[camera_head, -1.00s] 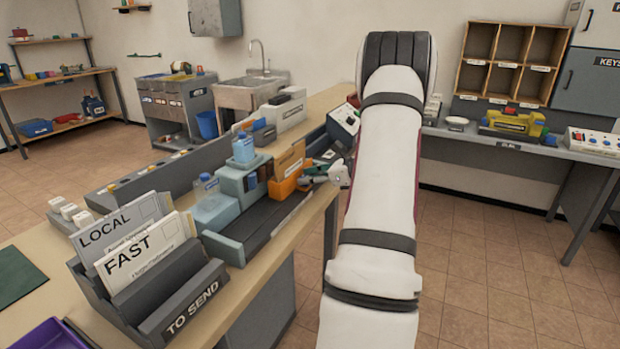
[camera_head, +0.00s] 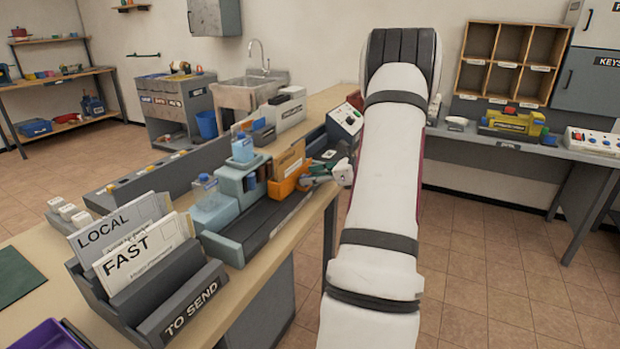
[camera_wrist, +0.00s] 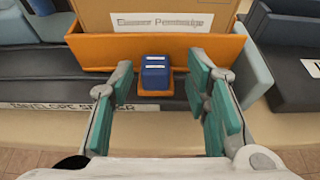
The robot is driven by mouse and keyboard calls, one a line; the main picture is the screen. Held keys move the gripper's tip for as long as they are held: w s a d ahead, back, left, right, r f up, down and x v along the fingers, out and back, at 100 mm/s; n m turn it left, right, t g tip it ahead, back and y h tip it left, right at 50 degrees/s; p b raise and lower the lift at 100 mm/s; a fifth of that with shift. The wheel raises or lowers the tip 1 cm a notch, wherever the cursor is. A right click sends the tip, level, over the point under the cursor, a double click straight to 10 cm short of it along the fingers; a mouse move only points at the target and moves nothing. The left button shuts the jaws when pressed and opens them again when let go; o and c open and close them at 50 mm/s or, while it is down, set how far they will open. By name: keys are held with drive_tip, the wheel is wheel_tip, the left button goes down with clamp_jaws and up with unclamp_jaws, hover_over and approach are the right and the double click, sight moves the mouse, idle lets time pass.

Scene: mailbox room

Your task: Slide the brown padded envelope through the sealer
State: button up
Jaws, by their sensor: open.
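The brown padded envelope (camera_head: 291,158) stands upright in an orange holder (camera_head: 284,187). In the wrist view the envelope (camera_wrist: 150,18) rises behind the holder's front wall (camera_wrist: 95,52), and its lower part is hidden. The envelope sealer (camera_head: 238,246) is a light-blue and dark-grey machine along the counter edge, with the holder at its far part. A small blue block (camera_wrist: 155,72) sits on a ledge at the holder's front. My gripper (camera_wrist: 163,88) is open and empty, its teal-padded fingers on either side of the block in the picture. Contact cannot be told.
A TO SEND rack (camera_head: 150,285) with LOCAL and FAST envelopes stands at the near left. A control box with buttons (camera_head: 345,122) stands beyond the holder. A purple tray (camera_head: 48,338) and green mat (camera_head: 18,275) lie at lower left. The floor to the right is open.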

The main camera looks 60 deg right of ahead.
drive_tip(key=a+v, duration=0.1)
drive_tip(key=v, duration=0.9)
drive_tip(key=shift+s+d, duration=0.25)
drive_tip(key=shift+d, duration=0.25)
drive_tip(key=shift+r, duration=0.15)
drive_tip(key=w+a+r+n+g+y+p, duration=0.1)
drive_tip(key=w+a+r+n+g, duration=0.25)
drive_tip(key=a, duration=0.65)
drive_tip(key=w+a+r+n+g+y+p, duration=0.1)
drive_tip(key=w+a+r+n+y+p, duration=0.1)
drive_tip(key=a+r+n, duration=0.55)
drive_tip(key=w+a+r+n+g+y+p, duration=0.1)
drive_tip(key=w+a+n+g, duration=0.15)
drive_tip(key=a, duration=0.95)
drive_tip(key=s+a+r+n+g+h+p, duration=0.1)
drive_tip(key=s+a+r+n+g+p, duration=0.1)
drive_tip(key=s+a+n, duration=0.45)
drive_tip(key=s+a+r+n+g+p, duration=0.1)
drive_tip(key=a+r+n+p, duration=0.2)
drive_tip(key=a, duration=0.6)
drive_tip(key=s+a+r+n+h+p, duration=0.2)
drive_tip(key=s+a+n+h, duration=0.2)
drive_tip(key=s+n, duration=0.7)
drive_tip(key=shift+a+r+n+t, duration=0.2)
drive_tip(key=shift+a+n+t, duration=0.1)
drive_tip(key=shift+a+n, duration=0.45)
